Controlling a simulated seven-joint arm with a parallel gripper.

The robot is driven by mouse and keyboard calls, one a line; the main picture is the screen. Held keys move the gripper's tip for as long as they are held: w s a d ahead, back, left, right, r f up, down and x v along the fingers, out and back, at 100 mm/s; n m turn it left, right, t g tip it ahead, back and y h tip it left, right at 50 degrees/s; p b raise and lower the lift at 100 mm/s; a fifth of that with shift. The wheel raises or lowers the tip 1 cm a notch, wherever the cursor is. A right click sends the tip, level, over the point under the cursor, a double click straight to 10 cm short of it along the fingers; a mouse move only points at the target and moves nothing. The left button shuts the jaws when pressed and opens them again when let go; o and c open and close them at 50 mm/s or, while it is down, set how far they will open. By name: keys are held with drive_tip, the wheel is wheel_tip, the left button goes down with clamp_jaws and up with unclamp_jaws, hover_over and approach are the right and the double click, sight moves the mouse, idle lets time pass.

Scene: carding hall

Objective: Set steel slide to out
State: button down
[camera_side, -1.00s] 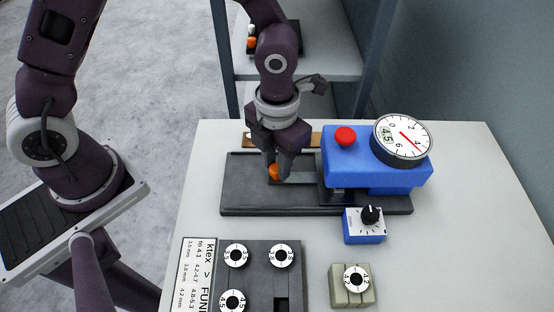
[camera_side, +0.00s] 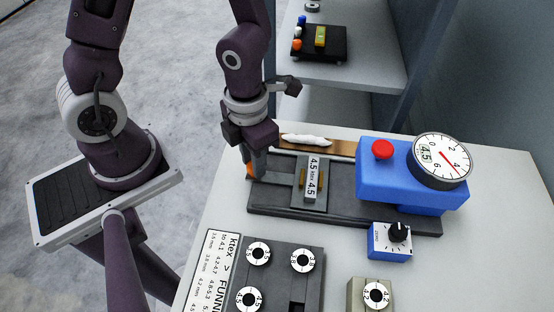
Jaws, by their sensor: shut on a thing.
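The steel slide (camera_side: 309,206) is a grey plate with a bar running left to an orange knob (camera_side: 249,171). It sits on a dark base rail (camera_side: 385,219), drawn out to the left, with its plate clear of the blue housing (camera_side: 400,187).
A round dial (camera_side: 441,160) and red button (camera_side: 382,149) top the housing. A small blue knob box (camera_side: 389,242) stands in front. A dark rack with several round discs (camera_side: 275,284) lies nearer. A wooden strip with white fibre (camera_side: 306,140) lies behind the rail.

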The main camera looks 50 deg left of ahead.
drive_tip(key=shift+s+a, duration=0.15)
drive_tip(key=shift+a, duration=0.05)
drive_tip(key=c, duration=1.1)
unclamp_jaws()
drive_tip(key=shift+c, duration=0.2)
drive_tip(key=shift+r, duration=0.35)
wheel_tip(320, 180, up, 6)
drive_tip(key=shift+r, duration=0.2)
